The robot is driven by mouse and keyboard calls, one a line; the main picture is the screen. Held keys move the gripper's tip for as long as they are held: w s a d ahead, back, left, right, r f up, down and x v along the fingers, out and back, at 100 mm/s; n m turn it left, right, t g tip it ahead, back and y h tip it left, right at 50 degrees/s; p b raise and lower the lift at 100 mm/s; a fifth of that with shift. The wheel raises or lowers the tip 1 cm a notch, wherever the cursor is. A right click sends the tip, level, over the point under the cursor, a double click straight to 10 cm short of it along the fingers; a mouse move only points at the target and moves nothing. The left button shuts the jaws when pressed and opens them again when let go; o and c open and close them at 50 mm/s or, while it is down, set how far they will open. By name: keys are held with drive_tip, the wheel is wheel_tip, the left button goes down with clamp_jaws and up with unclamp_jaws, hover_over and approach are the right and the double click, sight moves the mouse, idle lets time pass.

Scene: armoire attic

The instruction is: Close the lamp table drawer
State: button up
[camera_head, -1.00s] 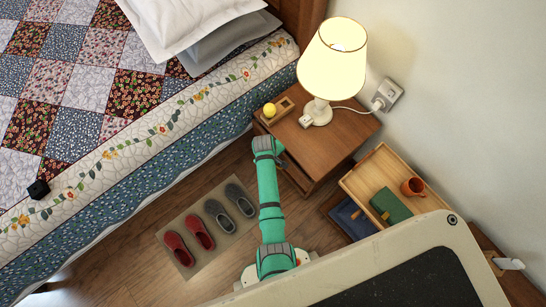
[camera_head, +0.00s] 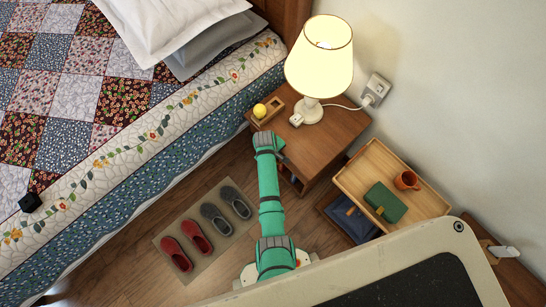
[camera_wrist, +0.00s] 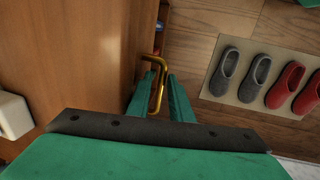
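The wooden lamp table (camera_head: 335,135) stands beside the bed with a lit lamp (camera_head: 319,60) on top. My green arm reaches its front left side in the head view, and my gripper (camera_head: 279,148) is mostly hidden there by my wrist. In the wrist view, a bent brass handle (camera_wrist: 157,68) stands between the two green fingers of my gripper (camera_wrist: 158,80). The fingers are apart, with a gap beside the handle; whether either touches it I cannot tell. The table's wooden top (camera_wrist: 80,55) fills the left.
Slippers lie on a mat (camera_head: 172,237) on the floor. The bed (camera_head: 180,135) is left.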

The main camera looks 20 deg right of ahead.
drive_tip(key=shift+w+d+r, duration=0.1)
drive_tip(key=shift+w+r, duration=0.1)
drive_tip(key=shift+w, duration=0.05)
drive_tip(key=shift+w+r, duration=0.1)
drive_tip(key=shift+r, duration=0.5)
wheel_tip(320, 180, up, 6)
drive_tip(key=s+a, duration=0.1)
drive_tip(key=shift+a+r, duration=0.2)
drive_tip(key=shift+s+a, duration=0.1)
drive_tip(key=shift+s, duration=0.05)
drive_tip(key=shift+f, duration=0.1)
